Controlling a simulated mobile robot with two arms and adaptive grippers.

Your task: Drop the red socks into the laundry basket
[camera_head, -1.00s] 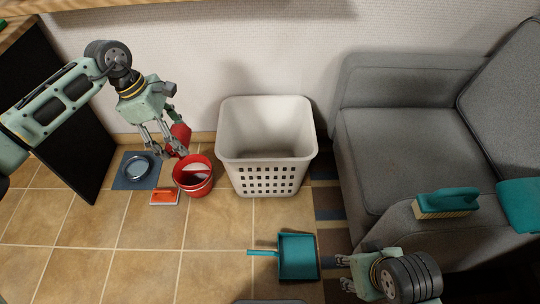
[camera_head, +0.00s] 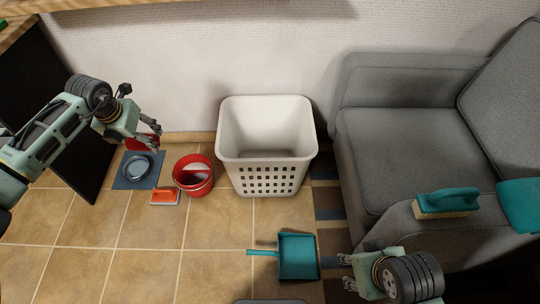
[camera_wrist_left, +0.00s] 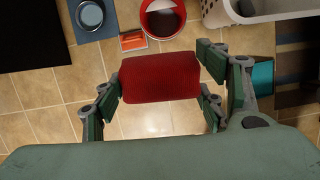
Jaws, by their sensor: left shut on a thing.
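The red socks, a rolled red bundle (camera_wrist_left: 160,77), are held between the fingers of my left gripper (camera_wrist_left: 160,85). In the head view the bundle (camera_head: 138,143) shows partly behind my left gripper (camera_head: 150,138), above the blue mat. The white laundry basket (camera_head: 268,172) stands on the floor by the wall, to the right of my left gripper; its rim (camera_wrist_left: 270,15) shows at the top right of the left wrist view. My right gripper (camera_head: 346,272) is low in the head view, with its fingers apart and nothing between them.
A red bucket (camera_head: 193,188) stands between my left gripper and the basket. An orange brush (camera_head: 165,197) and a blue mat (camera_head: 124,182) with a round dish (camera_head: 138,167) lie nearby. A teal dustpan (camera_head: 298,258) lies in front. A grey sofa (camera_head: 400,150) stands right.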

